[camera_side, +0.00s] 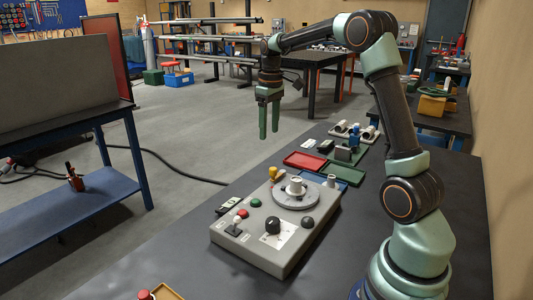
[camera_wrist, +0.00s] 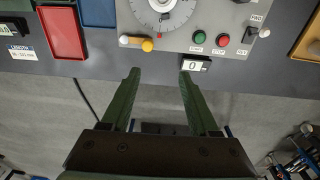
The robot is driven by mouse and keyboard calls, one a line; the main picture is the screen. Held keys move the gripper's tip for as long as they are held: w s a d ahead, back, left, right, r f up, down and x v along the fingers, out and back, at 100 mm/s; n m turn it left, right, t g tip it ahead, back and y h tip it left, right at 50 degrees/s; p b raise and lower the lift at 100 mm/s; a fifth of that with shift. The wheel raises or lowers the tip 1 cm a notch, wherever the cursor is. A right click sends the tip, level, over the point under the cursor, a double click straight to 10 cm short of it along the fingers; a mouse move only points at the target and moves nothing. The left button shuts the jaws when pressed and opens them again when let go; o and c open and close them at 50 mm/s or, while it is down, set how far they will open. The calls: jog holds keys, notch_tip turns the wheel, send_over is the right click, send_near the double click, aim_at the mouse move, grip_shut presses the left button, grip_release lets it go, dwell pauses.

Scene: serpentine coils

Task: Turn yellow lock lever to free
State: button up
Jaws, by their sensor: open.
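The yellow lock lever (camera_side: 274,174) stands at the far left edge of a grey control box (camera_side: 245,252), beside a round dial plate (camera_side: 312,200). In the wrist view the lever (camera_wrist: 147,45) shows as a yellow-orange knob, with a short bar running left to a pale end. My gripper (camera_side: 269,134) is open and empty, pointing down, well above the box top and apart from it. No free or locked marking is legible.
The box also carries a green button (camera_wrist: 200,38), a red button (camera_wrist: 223,40) and a black knob (camera_side: 272,225). A small counter (camera_wrist: 195,65) sits at the box edge. Red (camera_side: 305,160) and green (camera_side: 343,174) trays lie behind the box.

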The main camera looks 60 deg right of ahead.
aim_at(273, 168)
jog(key=shift+g, duration=0.3)
jog(key=d+f, duration=0.1)
jog(key=f, duration=0.3)
jog(key=d+f, duration=0.1)
jog(key=f, duration=0.4)
jog(key=d+f, duration=0.1)
jog(key=f, duration=0.4)
jog(key=shift+w+f, duration=0.2)
jog(key=shift+w, duration=0.05)
grip_shut()
jog(key=shift+r, duration=0.1)
dwell(0.6)
